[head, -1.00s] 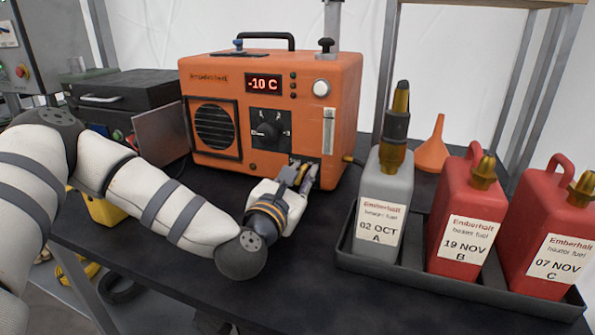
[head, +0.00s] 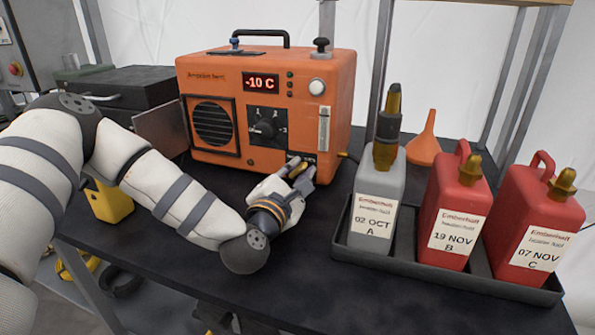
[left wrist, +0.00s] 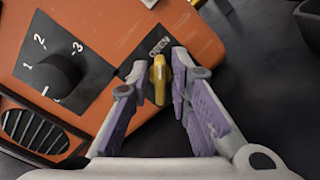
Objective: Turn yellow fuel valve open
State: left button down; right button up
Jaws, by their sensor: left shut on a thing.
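The orange heater (head: 310,105) stands on the dark table, with "-10 C" on its display. Its yellow fuel valve (left wrist: 159,80) is low on the front panel, beside a black plate marked "OPEN" in the left wrist view. My left gripper (head: 303,169) reaches the heater's lower right front. Its purple-padded fingers (left wrist: 160,88) stand on either side of the yellow valve handle and are shut on it. The fingers partly hide the valve in the head view. My right gripper is not in view.
A black numbered dial (head: 265,129) sits left of the valve. To the right, a black tray (head: 440,273) holds a grey can (head: 376,190) and two red cans (head: 455,205). An orange funnel (head: 424,145) stands behind them. The table front is clear.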

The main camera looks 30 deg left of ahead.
pick_arm(q)
jog(key=shift+f, duration=0.1)
jog(key=c, duration=1.7)
grip_release()
jog(key=v, duration=0.7)
jog(key=shift+s+d, duration=0.1)
jog(key=shift+s, duration=0.15)
